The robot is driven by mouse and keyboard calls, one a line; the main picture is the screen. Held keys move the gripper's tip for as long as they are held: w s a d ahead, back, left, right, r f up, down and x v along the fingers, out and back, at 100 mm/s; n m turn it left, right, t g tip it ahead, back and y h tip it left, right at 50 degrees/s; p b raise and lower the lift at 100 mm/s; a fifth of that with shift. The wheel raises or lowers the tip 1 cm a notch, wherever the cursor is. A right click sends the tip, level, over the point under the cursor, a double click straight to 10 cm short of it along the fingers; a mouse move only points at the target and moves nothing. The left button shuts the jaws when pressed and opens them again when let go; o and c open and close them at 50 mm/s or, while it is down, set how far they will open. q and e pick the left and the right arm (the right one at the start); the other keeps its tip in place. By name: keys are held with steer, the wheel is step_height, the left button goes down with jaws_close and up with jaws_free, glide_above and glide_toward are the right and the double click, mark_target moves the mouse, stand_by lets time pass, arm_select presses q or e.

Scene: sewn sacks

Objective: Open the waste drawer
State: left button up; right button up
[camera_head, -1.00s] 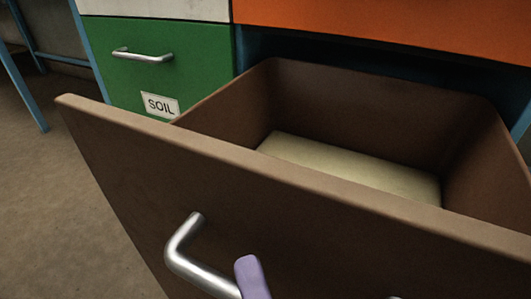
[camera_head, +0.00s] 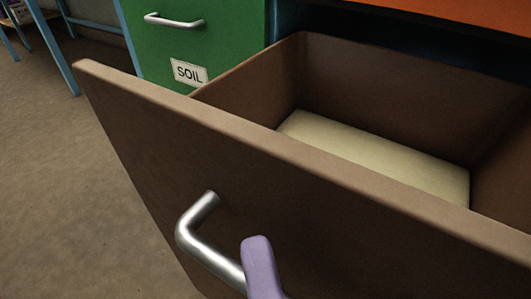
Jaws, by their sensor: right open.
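A brown drawer (camera_head: 155,130) stands pulled out toward me, with its box open at the top. No label shows on the part of its front in view. A pale, flat cream surface (camera_head: 375,150) shows in the bottom of the box. A silver bar handle (camera_head: 195,232) is fixed to the drawer front. One lilac finger of my right gripper (camera_head: 262,268) is at the handle's right part, in front of the bar. The other finger is not visible, and I cannot tell whether the finger touches the bar. My left gripper is not in view.
A shut green drawer (camera_head: 200,45) with a silver handle and a "SOIL" label is behind at the left. An orange panel (camera_head: 450,18) is above the brown drawer. Blue frame legs (camera_head: 52,45) stand farther left. Bare floor (camera_head: 70,200) is free at the left.

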steer(key=v, duration=1)
steer(key=shift+p, duration=0.45)
steer(key=w+r+n+g+y+p, duration=0.1)
steer(key=w+r+n+g+p, duration=0.25)
steer(key=r+p, duration=0.55)
steer(key=w+r+n+g+y+p, duration=0.1)
steer(key=w+r+n+g+p, duration=0.15)
steer(key=r+n+p, duration=0.6)
steer(key=w+r+g+y+p, duration=0.1)
steer(key=w+r+g+p, duration=0.25)
steer(key=r+p, duration=0.6)
steer(key=s+d+r+n+g+h+p, duration=0.25)
steer(key=d+r+p, duration=0.55)
steer(key=r+p, duration=0.4)
steer(key=s+d+r+n+g+h+p, duration=0.15)
steer(key=d+r+g+h+p, duration=0.25)
steer(key=d+r+p, duration=0.8)
steer(key=a+r+p, duration=0.2)
steer(key=r+p, duration=1.4)
steer(key=p, duration=0.3)
steer(key=a+r+p, duration=0.2)
steer(key=r+p, duration=1.5)
steer(key=p, duration=0.2)
steer(key=shift+r, duration=0.25)
